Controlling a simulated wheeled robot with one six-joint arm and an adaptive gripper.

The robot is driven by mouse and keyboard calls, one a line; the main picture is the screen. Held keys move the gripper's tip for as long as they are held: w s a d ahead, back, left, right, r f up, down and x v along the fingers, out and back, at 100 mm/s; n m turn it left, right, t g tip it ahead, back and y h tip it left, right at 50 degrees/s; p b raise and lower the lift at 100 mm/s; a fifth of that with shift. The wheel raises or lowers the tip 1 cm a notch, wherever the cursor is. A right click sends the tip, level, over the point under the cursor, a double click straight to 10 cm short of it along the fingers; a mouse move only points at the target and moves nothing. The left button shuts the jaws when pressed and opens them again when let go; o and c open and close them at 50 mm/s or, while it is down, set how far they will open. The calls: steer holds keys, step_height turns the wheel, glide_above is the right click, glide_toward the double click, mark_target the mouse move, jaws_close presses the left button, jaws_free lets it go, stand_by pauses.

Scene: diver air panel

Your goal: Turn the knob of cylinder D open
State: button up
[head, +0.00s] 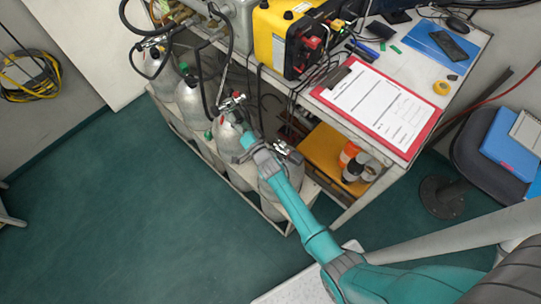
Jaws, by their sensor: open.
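Several grey gas cylinders stand in a row in a low rack; no letter can be read, so I cannot tell which is D. One cylinder (190,100) is at the back left, another (229,143) stands in the middle, and the nearest (272,197) is partly behind my arm. A metal valve (288,151) sits on top of the nearest one. Green knobs show at the back left (183,68) and by the middle cylinder (208,135). My gripper (240,121) is at the middle cylinder's top, jaws open; its fingertips are small and contact cannot be judged.
Black hoses (202,85) loop down to the valves. A bench (405,62) at the right holds a yellow device (276,32) and a red clipboard (429,131). A chair (478,140) stands at the right. The green floor (120,220) at left is clear.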

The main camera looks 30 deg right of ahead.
steer(key=m, duration=0.7)
steer(key=shift+r+m, duration=0.1)
steer(key=shift+m, duration=0.3)
steer(key=m, duration=0.4)
steer(key=shift+m+h, duration=0.3)
steer(key=m, duration=0.3)
steer(key=shift+r+m+g, duration=0.1)
steer(key=shift+m+g, duration=0.2)
steer(key=shift+m, duration=0.1)
steer(key=s+n, duration=0.1)
steer(key=s, duration=0.6)
steer(key=s+n, duration=0.2)
steer(key=s, duration=0.5)
steer(key=s+n, duration=0.1)
steer(key=s, duration=0.5)
steer(key=shift+s+d+f+g, duration=0.1)
steer(key=shift+s+f+g, duration=0.2)
steer(key=shift+s+f, duration=0.1)
steer(key=s+r+n, duration=0.1)
steer(key=s+n, duration=0.4)
steer(key=s, duration=0.4)
steer(key=shift+s+r+n+g, duration=0.3)
steer(key=shift+s+r+n, duration=0.05)
steer(key=shift+n, duration=0.05)
